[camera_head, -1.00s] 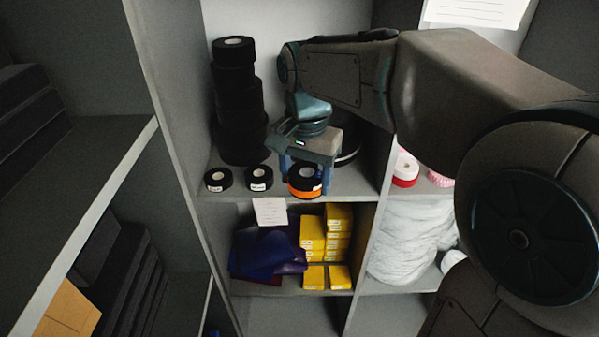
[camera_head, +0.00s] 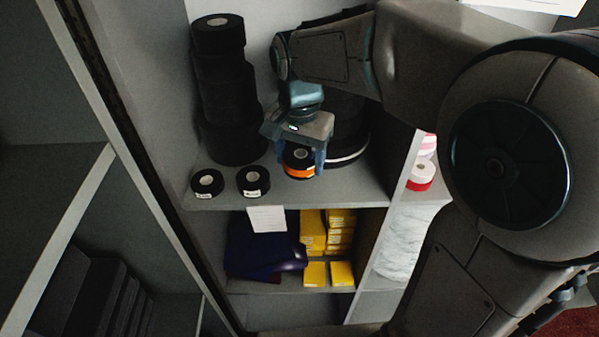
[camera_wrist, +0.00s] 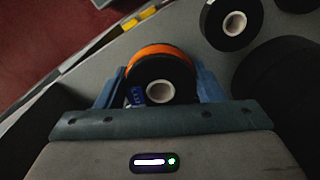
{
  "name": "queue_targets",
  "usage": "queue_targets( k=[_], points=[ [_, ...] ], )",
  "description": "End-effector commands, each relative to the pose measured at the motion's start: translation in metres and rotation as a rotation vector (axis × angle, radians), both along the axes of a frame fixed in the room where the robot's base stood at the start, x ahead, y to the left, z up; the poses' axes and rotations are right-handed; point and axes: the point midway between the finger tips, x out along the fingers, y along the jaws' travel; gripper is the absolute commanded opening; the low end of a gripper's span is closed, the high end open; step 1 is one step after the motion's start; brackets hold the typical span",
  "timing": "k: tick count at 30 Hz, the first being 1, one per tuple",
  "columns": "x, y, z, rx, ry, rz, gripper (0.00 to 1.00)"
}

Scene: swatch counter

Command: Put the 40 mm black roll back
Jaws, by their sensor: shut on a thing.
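My gripper (camera_head: 302,163) is shut around a small black roll (camera_head: 298,154) with an orange band (camera_head: 299,171) below its black top. I cannot tell if black and orange are one roll or two stacked. Two small black rolls (camera_head: 208,183) (camera_head: 253,181) with white labels lie near the shelf's front edge; their sizes are not readable.
A tall stack of black rolls (camera_head: 224,90) stands back left, and larger dark rolls (camera_head: 348,130) stand behind my gripper. A divider (camera_head: 407,165) separates pink and red-white rolls (camera_head: 421,176) at right. Below are yellow boxes (camera_head: 313,228) and dark blue cloth (camera_head: 262,253). The front right shelf is clear.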

Motion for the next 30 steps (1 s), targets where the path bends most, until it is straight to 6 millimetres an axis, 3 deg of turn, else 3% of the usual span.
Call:
queue_targets(
  k=[12, 24, 25, 27, 30],
  points=[
    [0.0, 0.0, -0.047, 0.0, 0.0, 0.0, 0.39],
    [0.0, 0.0, -0.054, 0.0, -0.001, 0.0, 0.39],
    [0.0, 0.0, -0.053, 0.0, -0.001, 0.0, 0.68],
    [0.0, 0.0, -0.053, 0.0, -0.001, 0.0, 0.84],
    [0.0, 0.0, -0.052, 0.0, -0.001, 0.0, 0.84]
  ],
)
